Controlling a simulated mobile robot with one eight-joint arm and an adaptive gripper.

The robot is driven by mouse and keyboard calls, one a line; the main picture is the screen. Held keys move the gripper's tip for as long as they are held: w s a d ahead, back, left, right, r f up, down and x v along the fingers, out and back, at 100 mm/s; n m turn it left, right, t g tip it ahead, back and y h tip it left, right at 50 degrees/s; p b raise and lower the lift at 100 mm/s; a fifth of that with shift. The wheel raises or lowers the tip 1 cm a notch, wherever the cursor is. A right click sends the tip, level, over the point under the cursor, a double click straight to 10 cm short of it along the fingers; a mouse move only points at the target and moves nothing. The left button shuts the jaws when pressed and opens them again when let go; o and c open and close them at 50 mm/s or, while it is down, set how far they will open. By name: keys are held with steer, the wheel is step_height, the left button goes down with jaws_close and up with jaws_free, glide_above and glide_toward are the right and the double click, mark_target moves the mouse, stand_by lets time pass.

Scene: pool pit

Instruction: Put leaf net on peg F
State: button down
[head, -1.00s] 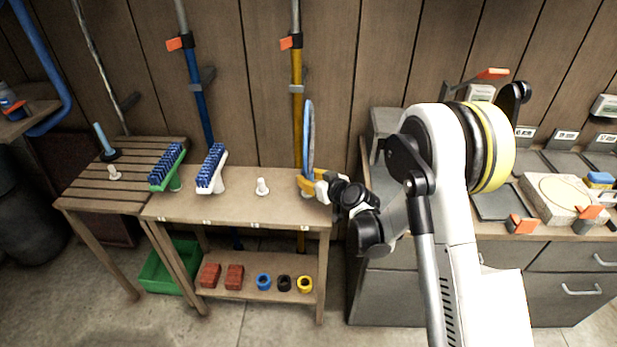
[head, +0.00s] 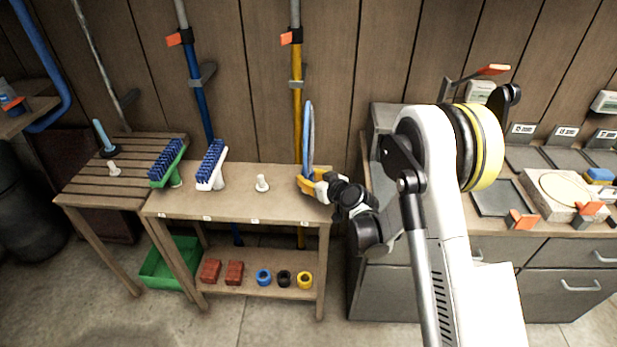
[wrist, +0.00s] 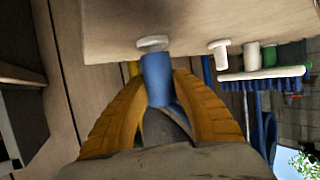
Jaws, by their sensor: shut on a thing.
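The leaf net (head: 308,135) shows as a thin blue hoop standing upright, nearly edge-on, over the right end of the wooden bench (head: 240,205). My gripper (head: 312,186) is shut on its lower end. In the wrist view my orange fingers (wrist: 157,105) clasp the net's blue socket (wrist: 157,75). A white peg base (wrist: 152,43) shows right at the socket's end, against the bench top; the rest of that peg is hidden. The socket looks in line with it and around it; how fully it sits I cannot tell. The peg labels are too small to read.
A bare white peg (head: 262,183) stands left of the net. A white-backed brush (head: 211,166) and a green-backed brush (head: 167,163) stand farther left. A yellow pole (head: 297,110) leans on the wall behind. A grey cabinet (head: 385,285) stands close on the right.

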steer(key=shift+f, duration=0.1)
steer(key=shift+f, duration=0.3)
steer(key=c, duration=0.5)
jaws_free()
stand_by(0.4)
